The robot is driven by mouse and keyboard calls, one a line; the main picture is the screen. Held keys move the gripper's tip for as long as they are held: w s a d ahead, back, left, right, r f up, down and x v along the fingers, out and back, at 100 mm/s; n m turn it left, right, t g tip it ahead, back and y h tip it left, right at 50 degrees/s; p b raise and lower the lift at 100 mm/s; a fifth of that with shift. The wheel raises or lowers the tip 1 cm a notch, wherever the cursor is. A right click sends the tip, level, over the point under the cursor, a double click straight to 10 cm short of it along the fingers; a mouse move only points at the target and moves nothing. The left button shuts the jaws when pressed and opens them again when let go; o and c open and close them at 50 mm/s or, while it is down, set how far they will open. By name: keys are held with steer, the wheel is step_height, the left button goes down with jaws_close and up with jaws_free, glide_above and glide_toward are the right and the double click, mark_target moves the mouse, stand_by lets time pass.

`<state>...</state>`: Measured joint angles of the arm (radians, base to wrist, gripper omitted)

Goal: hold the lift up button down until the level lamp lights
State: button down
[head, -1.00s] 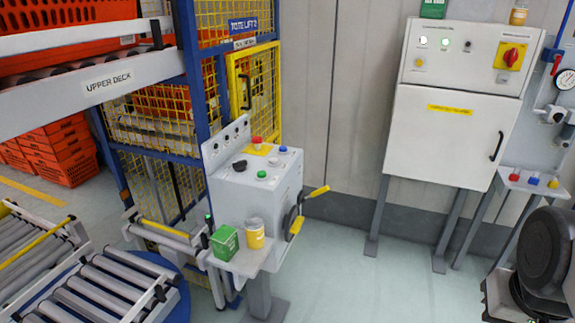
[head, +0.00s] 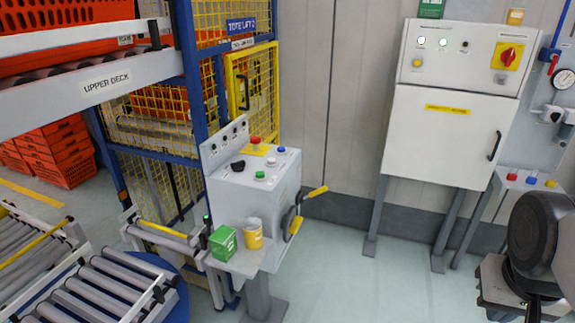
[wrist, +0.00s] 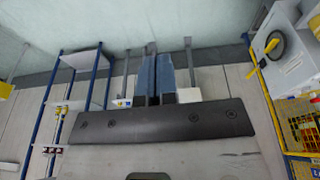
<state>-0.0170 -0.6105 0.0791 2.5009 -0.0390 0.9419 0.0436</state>
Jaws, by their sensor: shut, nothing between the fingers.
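The grey-white lift control box (head: 225,203) stands on a pedestal in front of the caged tote lift. Its sloping top carries a green button (head: 260,175), a blue button (head: 281,149), a red mushroom button (head: 255,141) on a yellow plate and a black knob (head: 238,165). I cannot read which is lift up. Small round fittings (head: 225,138) on its raised back plate look dark; I cannot tell which is the level lamp. My gripper (wrist: 155,62) is shut and empty, away from the box, whose side with the yellow-handled wheel shows in the wrist view (wrist: 285,45).
A green box (head: 223,242) and a yellow jar (head: 253,234) sit on the box's front shelf. Roller conveyors (head: 110,285) lie at left. A white wall cabinet (head: 440,135) and a shelf with coloured knobs (head: 530,181) stand at right. Floor between is clear.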

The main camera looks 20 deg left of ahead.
steer(key=w+a+r+n+t+h, duration=0.1)
steer(key=w+a+r, duration=0.2)
steer(key=w+a, duration=0.95)
steer(key=w+a+r+n+t+h, duration=0.1)
steer(key=w+a+r+n+h, duration=0.15)
steer(key=w+a, duration=1)
steer(key=n+t+y, duration=0.1)
steer(key=n+t, duration=0.1)
steer(key=t, duration=0.2)
glide_above(258, 173)
step_height(258, 173, down, 5)
steer(key=shift+f, duration=0.1)
steer(key=shift+f, duration=0.1)
steer(key=shift+f, duration=4.3)
